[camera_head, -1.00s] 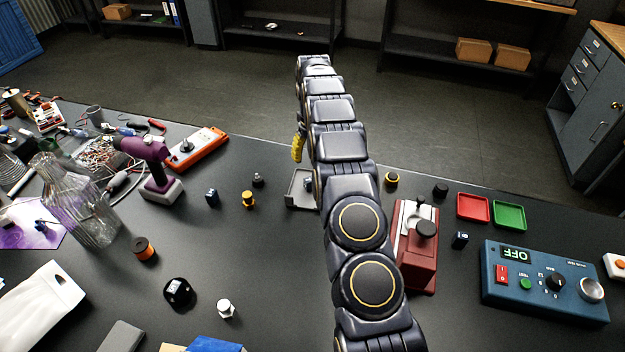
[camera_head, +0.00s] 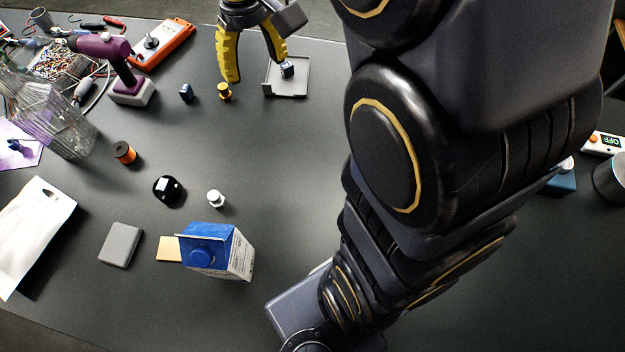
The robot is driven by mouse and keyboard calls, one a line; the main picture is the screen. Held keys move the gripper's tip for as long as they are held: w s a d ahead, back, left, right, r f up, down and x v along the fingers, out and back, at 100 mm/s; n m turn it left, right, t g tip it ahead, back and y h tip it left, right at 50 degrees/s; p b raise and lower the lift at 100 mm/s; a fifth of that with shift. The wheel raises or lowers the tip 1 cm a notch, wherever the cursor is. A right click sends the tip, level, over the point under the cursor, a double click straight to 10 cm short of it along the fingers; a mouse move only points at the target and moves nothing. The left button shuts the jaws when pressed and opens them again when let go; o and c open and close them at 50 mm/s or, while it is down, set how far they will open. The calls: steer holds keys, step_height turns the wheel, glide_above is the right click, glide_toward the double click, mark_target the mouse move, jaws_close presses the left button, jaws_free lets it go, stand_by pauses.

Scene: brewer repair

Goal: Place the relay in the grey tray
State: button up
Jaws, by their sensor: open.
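The grey tray (camera_head: 296,91) lies on the dark table near the top of the view. A small dark-blue block (camera_head: 287,70), which looks like a relay, sits inside it towards its upper left. A similar dark-blue block (camera_head: 187,92) stands on the table to the left; I cannot tell for sure which is the relay of the task. My gripper (camera_head: 256,68) has yellow fingers, spread apart and empty. Its right finger is close to the block in the tray; I cannot tell if they touch. Its left finger is above the table, near a small brass part (camera_head: 224,92).
A purple tool (camera_head: 104,47) on a white base and an orange meter (camera_head: 161,45) stand at the upper left, near a glass bottle (camera_head: 52,118). A blue-and-white carton (camera_head: 216,250) stands at the front. My arm covers much of the right. The table's middle is fairly clear.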

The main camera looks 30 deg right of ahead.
steer(key=s+a, duration=0.3)
steer(key=s, duration=1.6)
steer(key=shift+s+f+h, duration=0.2)
steer(key=shift+f+h, duration=0.1)
steer(key=shift+f, duration=0.1)
